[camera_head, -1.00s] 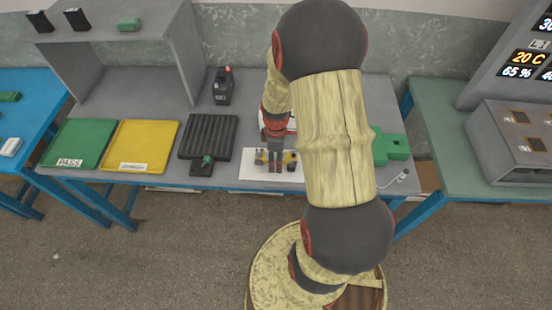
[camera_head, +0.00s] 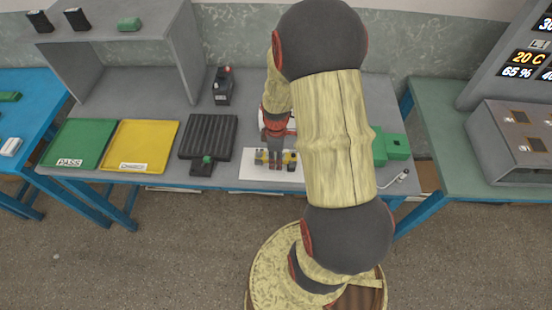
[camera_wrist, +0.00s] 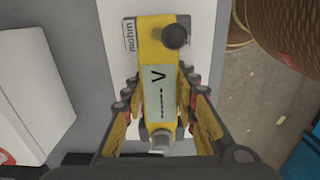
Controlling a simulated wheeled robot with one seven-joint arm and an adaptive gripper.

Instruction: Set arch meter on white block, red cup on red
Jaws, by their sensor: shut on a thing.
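The arch meter (camera_wrist: 160,85) is yellow with a pale display marked V and a dark round knob at its far end. My gripper (camera_wrist: 160,125) is shut on its sides; both fingers flank the display. A white block with a red mark (camera_wrist: 30,85) lies left of the meter in the wrist view. The meter's red cup is not clearly distinguishable.
The white sheet (camera_head: 252,172) lies at the bench's front edge. A ribbed black tray (camera_head: 210,132), yellow tray (camera_head: 142,140) and green tray (camera_head: 78,140) stand to the left. A dark device with a red top (camera_head: 222,88) stands behind. A green box (camera_head: 392,147) is right of my arm.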

